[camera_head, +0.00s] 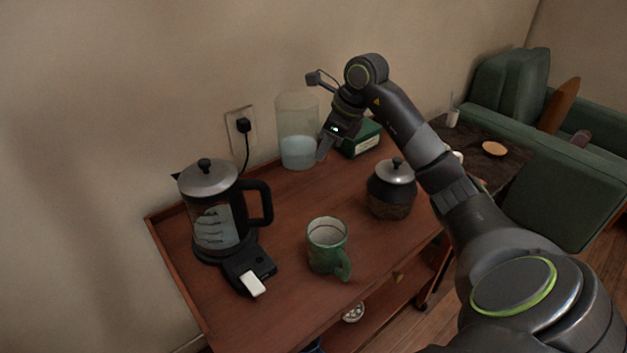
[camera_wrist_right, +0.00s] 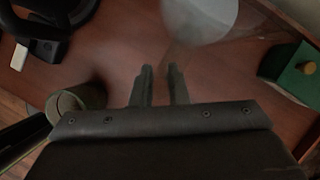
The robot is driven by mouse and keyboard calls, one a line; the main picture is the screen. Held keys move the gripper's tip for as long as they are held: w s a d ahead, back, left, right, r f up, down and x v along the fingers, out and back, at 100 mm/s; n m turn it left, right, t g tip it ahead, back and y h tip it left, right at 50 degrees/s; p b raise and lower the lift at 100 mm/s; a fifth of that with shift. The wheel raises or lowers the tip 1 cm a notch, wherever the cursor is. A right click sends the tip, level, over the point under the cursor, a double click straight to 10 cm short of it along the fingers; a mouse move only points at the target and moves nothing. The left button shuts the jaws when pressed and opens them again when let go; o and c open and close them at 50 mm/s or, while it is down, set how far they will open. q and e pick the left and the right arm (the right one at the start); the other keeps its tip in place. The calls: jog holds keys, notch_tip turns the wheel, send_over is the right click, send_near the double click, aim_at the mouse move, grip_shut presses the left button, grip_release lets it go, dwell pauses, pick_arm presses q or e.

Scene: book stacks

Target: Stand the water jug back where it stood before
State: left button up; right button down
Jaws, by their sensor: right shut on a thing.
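The water jug (camera_head: 297,128) is a clear, tall vessel with pale bluish water in its lower part. It is upright at the back of the wooden trolley top (camera_head: 285,215), near the wall; I cannot tell whether its base touches the wood. My right gripper (camera_head: 322,150) is at the jug's right side, shut on it; the handle is hard to make out. In the right wrist view the fingers (camera_wrist_right: 160,84) point at the jug (camera_wrist_right: 203,18), whose see-through wall is faint. My left gripper is not in view.
A glass kettle (camera_head: 213,222) stands on its black base at the left. A green mug (camera_head: 326,247) is at the front and a dark lidded pot (camera_head: 390,190) at the right. A green box (camera_head: 362,139) is close right of the jug. The wood between kettle and jug is clear.

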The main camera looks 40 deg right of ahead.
jog(key=shift+f, duration=3.65)
jog(key=c, duration=1.4)
grip_release()
jog(key=shift+f, duration=0.1)
jog(key=shift+d+r, duration=0.15)
jog(key=shift+r, duration=0.25)
jog(key=v, duration=1.1)
jog(key=shift+s, duration=0.2)
